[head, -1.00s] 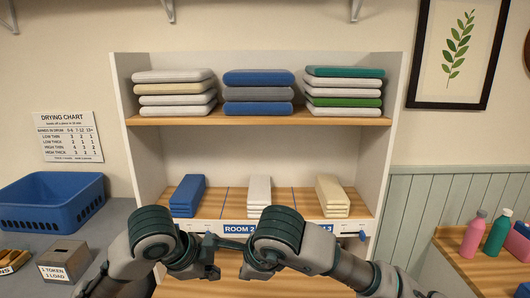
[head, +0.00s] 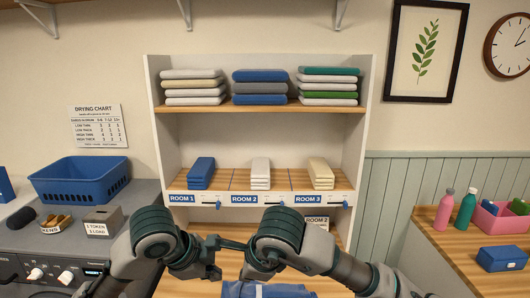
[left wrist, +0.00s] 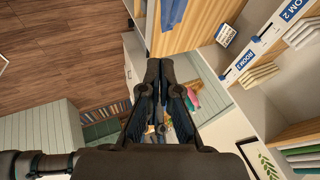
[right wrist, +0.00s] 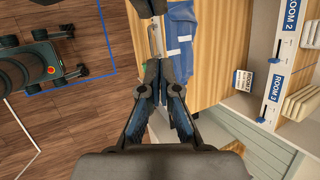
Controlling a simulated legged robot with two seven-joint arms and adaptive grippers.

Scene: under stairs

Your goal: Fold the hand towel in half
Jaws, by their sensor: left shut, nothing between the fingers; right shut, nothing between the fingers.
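The blue hand towel (head: 265,290) shows at the bottom edge of the head view, on a wooden top, mostly cut off. In the right wrist view the blue cloth (right wrist: 181,50) has pale stripes and lies flat on the wood. A strip of it (left wrist: 172,12) shows at the top of the left wrist view. My left gripper (head: 212,262) is shut and empty, above the wooden top; its closed fingers (left wrist: 155,68) show in its wrist view. My right gripper (right wrist: 160,70) is shut and empty, beside the towel in that picture.
A shelf unit (head: 155,130) with stacks of folded towels and room labels stands behind the wooden top. At left are a blue basket (head: 80,182) and a token box (head: 103,220). At right, a wooden counter (head: 440,243) holds bottles and a blue box (head: 502,258).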

